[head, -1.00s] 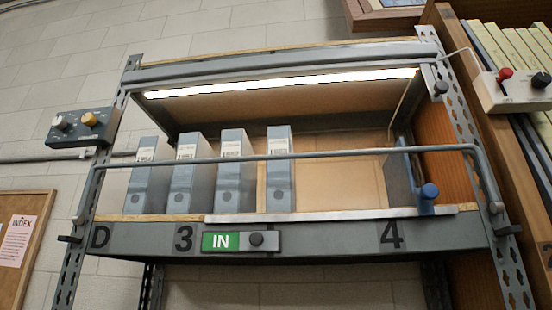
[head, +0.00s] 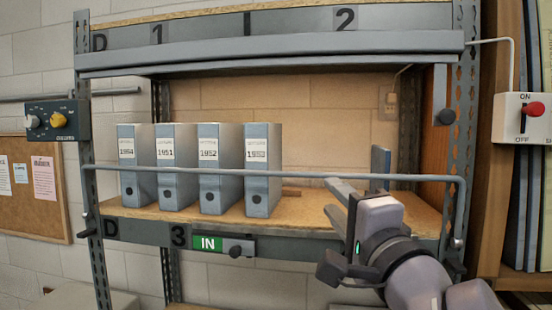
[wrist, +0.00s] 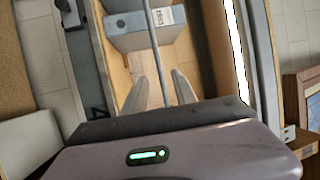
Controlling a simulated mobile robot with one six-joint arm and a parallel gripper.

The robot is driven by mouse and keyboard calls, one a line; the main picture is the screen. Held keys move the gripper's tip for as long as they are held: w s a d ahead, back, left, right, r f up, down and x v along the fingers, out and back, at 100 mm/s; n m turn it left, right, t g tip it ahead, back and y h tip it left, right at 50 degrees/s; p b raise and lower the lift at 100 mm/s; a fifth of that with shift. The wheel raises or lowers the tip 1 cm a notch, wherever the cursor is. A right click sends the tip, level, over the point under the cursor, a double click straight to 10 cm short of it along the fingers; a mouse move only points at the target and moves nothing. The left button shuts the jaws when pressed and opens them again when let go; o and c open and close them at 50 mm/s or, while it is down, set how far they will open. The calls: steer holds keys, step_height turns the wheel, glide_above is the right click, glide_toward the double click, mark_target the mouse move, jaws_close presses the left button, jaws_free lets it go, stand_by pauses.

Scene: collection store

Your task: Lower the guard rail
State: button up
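The guard rail (head: 290,174) is a thin grey bar across the front of the shelf bay, above the shelf edge, bent down at its ends beside the posts. It passes in front of the upright folders. My gripper (head: 335,196) is at the right part of the rail, its fingers apart. In the wrist view the rail (wrist: 154,40) runs lengthwise between the two fingers of my gripper (wrist: 160,88). I cannot tell whether either finger touches it.
Several grey folders (head: 212,175) stand on the shelf (head: 295,209) behind the rail. A blue bookend (head: 380,160) stands near my gripper. A green IN slider (head: 208,243) is on the shelf edge. A knobbed box (head: 58,121) and a switch box (head: 510,112) flank the rack.

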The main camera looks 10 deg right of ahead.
mark_target(310, 176)
steer(key=x, duration=0.5)
steer(key=p+x, duration=0.1)
steer(key=x, duration=0.4)
steer(key=p+x, duration=0.1)
steer(key=x, duration=0.4)
steer(key=shift+f, duration=0.3)
steer(key=shift+w, duration=0.55)
steer(key=shift+s, duration=0.1)
steer(key=shift+c, duration=0.5)
jaws_close()
